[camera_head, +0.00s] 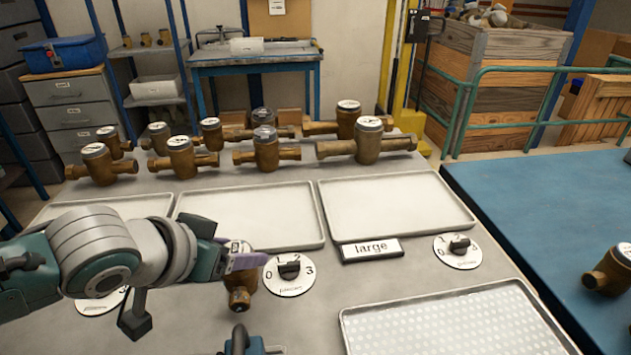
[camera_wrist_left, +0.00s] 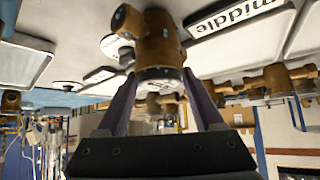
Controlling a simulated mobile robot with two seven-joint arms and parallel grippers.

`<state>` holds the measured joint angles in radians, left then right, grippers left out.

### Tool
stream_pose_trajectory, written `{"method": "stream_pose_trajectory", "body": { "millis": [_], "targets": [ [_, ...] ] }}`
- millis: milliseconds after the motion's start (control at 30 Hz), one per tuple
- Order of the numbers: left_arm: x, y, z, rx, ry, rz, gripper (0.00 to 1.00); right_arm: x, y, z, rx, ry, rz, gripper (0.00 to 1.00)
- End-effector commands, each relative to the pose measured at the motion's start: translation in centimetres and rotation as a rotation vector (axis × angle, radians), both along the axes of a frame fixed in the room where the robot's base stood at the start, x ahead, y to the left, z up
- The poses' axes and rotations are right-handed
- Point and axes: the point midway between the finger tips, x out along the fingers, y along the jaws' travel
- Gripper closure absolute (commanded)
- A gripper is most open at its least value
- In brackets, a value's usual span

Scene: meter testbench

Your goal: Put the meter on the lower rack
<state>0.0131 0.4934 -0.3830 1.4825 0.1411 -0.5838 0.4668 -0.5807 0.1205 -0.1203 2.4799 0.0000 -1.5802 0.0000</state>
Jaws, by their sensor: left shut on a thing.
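My left gripper (camera_head: 243,262) reaches in from the left, its purple fingers shut on a brass meter (camera_head: 239,297) above the grey bench. In the left wrist view the fingers (camera_wrist_left: 158,76) clasp the round top of this meter (camera_wrist_left: 160,45) from both sides, and its brass body with a pipe end shows. In the head view the arm and fingers partly hide the meter. A blue-posted rack (camera_head: 156,51) stands at the back left, with small brass meters on one shelf and a white bin below.
Several brass meters (camera_head: 267,148) stand along the bench's far side, behind shallow trays (camera_head: 400,178). A "large" sign (camera_head: 371,249) and dials (camera_head: 289,286) lie in front. A perforated tray (camera_head: 455,325) is at lower right. A blue table (camera_head: 545,200) with another meter (camera_head: 609,270) stands right.

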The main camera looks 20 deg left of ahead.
Motion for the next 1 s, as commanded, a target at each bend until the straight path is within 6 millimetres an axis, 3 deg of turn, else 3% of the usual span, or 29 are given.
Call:
{"method": "stream_pose_trajectory", "body": {
  "millis": [67,300,767,1000],
  "targets": [
    [0.0,0.0,0.0,0.0,0.0,0.0,0.72,0.0,0.0,0.0,0.0,0.0,0.0,0.02],
    [0.0,0.0,0.0,0.0,0.0,0.0,0.99,0.0,0.0,0.0,0.0,0.0,0.0,0.02],
    [0.1,0.0,0.2,-0.001,-0.003,-0.001,1.0,0.0,0.0,0.1,0.0,-0.001,0.0,0.02],
    [0.1,0.0,2.4,0.001,-0.005,-0.001,1.0,0.0,0.0,0.8,0.0,-0.001,0.0,0.02]
  ]
}}
